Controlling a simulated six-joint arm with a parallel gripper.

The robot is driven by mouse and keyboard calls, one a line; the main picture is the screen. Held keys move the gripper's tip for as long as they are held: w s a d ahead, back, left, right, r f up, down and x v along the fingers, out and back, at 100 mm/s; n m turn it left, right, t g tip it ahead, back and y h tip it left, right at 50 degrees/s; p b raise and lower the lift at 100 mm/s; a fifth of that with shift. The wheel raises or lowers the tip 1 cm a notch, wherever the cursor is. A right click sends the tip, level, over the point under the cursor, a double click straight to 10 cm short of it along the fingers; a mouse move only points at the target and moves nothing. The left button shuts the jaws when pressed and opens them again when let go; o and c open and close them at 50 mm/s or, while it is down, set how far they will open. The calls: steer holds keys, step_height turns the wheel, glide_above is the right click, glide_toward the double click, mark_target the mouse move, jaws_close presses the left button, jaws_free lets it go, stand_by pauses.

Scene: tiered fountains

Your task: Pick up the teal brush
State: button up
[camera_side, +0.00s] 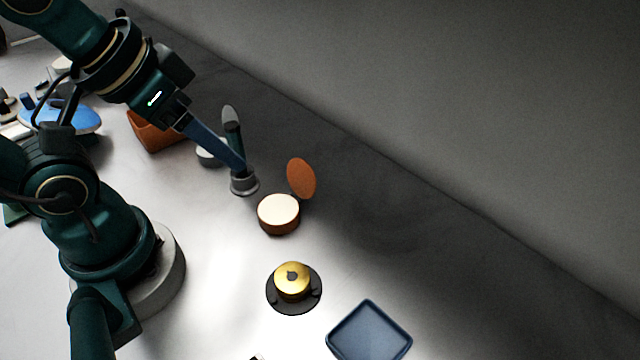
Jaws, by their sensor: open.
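The teal brush (235,141) stands nearly upright, slightly tilted, with a grey upper end and a dark teal shaft. Its lower end is in or behind a small grey cup (243,186). My gripper (240,164) reaches down from the upper left, with long blue fingers. The fingertips overlap the brush's lower part just above the cup rim. The fingers overlap each other in this view, so the gap between them is hidden. The gripper is open, and I cannot tell whether it touches the brush.
An orange container (150,135) and a pale round object (208,158) stand to the left. A cream-topped round box (278,212) and an upright orange disc (301,178) are close on the right. A gold piece (291,281) and blue tray (368,331) lie nearer the front.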

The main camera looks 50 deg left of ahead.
steer(key=shift+r, duration=0.1)
step_height(320, 180, up, 5)
steer(key=m+g, duration=0.3)
steer(key=g, duration=0.3)
glide_above(235, 143)
steer(key=a, duration=0.1)
steer(key=f, duration=1.4)
steer(key=shift+w, duration=0.25)
steer(key=shift+c, duration=0.3)
jaws_close()
